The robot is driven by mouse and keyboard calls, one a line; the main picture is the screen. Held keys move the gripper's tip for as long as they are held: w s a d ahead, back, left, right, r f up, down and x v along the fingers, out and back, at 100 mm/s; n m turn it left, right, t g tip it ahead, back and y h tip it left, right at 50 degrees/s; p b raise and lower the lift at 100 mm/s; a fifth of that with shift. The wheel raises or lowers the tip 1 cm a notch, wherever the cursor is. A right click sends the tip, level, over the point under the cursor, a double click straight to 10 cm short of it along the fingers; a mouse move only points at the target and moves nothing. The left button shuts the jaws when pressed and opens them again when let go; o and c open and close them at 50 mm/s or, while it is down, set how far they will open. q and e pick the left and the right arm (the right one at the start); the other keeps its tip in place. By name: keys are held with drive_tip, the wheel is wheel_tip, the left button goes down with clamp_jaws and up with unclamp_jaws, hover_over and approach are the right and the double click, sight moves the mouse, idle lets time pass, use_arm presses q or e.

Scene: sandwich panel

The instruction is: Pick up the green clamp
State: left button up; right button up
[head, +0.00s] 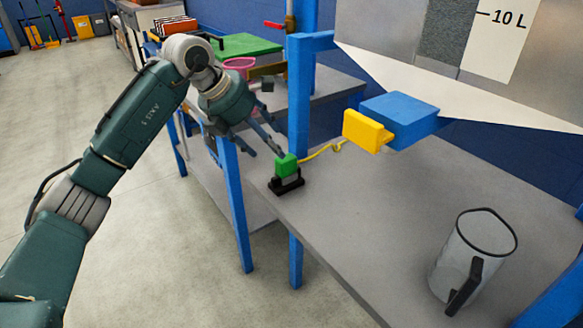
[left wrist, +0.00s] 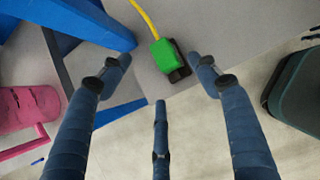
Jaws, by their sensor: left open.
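The green clamp (head: 286,166) is a small green block on a black base, near the left edge of the grey table. A yellow cable runs from it. In the left wrist view the green clamp (left wrist: 164,54) lies beyond the fingertips, roughly between the two outer fingers. My left gripper (head: 268,146) is open and empty, with its fingers pointing down at the clamp from the upper left. Its three spread fingers (left wrist: 163,78) also show in the left wrist view. I cannot tell whether a finger touches the clamp. My right gripper is not in view.
A blue post (head: 299,95) stands close behind the clamp. A blue block with a yellow front (head: 366,131) juts out above the table. A clear jug (head: 462,265) stands at the right. The table middle is clear. A pink basket (left wrist: 28,108) shows at the left.

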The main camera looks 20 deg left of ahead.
sight(283, 161)
use_arm(q)
drive_tip(key=x, duration=0.9)
drive_tip(key=shift+s+f+b, duration=0.1)
drive_tip(key=shift+s+b, duration=0.05)
drive_tip(key=shift+b, duration=0.25)
drive_tip(key=shift+w+f, duration=0.2)
drive_tip(key=shift+f, duration=0.05)
drive_tip(key=shift+r, duration=0.1)
drive_tip(key=c, duration=1.3)
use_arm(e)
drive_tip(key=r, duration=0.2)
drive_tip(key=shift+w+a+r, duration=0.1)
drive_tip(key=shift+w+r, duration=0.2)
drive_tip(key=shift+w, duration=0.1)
